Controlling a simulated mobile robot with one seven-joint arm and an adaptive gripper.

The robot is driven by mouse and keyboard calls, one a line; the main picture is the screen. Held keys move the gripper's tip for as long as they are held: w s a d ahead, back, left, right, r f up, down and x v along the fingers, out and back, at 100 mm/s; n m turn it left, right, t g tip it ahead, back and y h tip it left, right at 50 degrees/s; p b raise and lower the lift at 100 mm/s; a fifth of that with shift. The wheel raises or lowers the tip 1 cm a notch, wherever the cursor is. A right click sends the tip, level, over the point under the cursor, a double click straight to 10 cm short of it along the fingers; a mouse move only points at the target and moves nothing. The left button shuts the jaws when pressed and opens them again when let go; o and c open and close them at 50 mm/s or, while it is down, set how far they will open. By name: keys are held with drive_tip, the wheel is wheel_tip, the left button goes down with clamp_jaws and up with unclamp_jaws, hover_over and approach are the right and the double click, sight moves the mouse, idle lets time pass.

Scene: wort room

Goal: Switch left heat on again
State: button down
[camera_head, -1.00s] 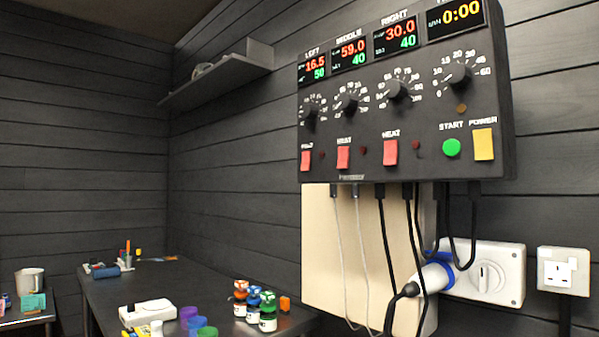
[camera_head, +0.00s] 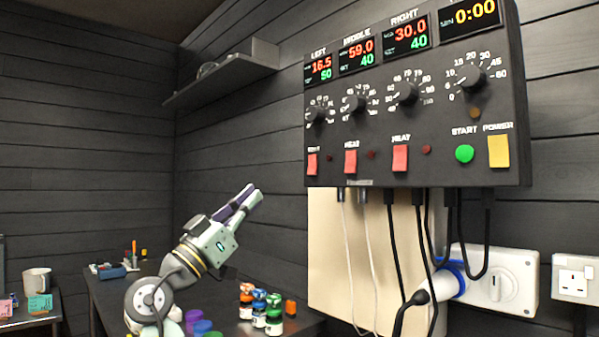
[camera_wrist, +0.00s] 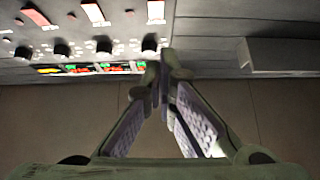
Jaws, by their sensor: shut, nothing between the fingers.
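The black control panel (camera_head: 430,110) hangs on the wall at the right in the head view. Its left display (camera_head: 318,70) reads 16.5 over 50. The left red heat switch (camera_head: 312,164) sits below the left knob (camera_head: 318,115), with a small dark red lamp beside it. My gripper (camera_head: 252,192) is to the left of the panel, lower than the switch, pointing up and right, apart from the panel. Its fingers are shut and empty. In the wrist view my gripper (camera_wrist: 168,65) shows shut, and the panel (camera_wrist: 75,50) appears upside down at the upper left.
Middle (camera_head: 351,161) and right (camera_head: 400,158) heat switches, a green start button (camera_head: 464,154) and a yellow power switch (camera_head: 498,151) share the panel. Cables (camera_head: 390,240) hang below it. A shelf (camera_head: 225,75) is on the wall. Small bottles (camera_head: 260,308) stand on the table below.

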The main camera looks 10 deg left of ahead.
drive_tip(key=shift+d+r+m+g+h, duration=0.1)
drive_tip(key=shift+d+m+g+h, duration=0.3)
drive_tip(key=shift+h, duration=0.2)
drive_tip(key=p, duration=0.5)
approach(313, 159)
wheel_tip(313, 159, up, 4)
drive_tip(key=w+d, duration=0.1)
drive_tip(key=w+d+f+p, duration=0.1)
drive_tip(key=w, duration=0.1)
drive_tip(key=shift+d, duration=0.1)
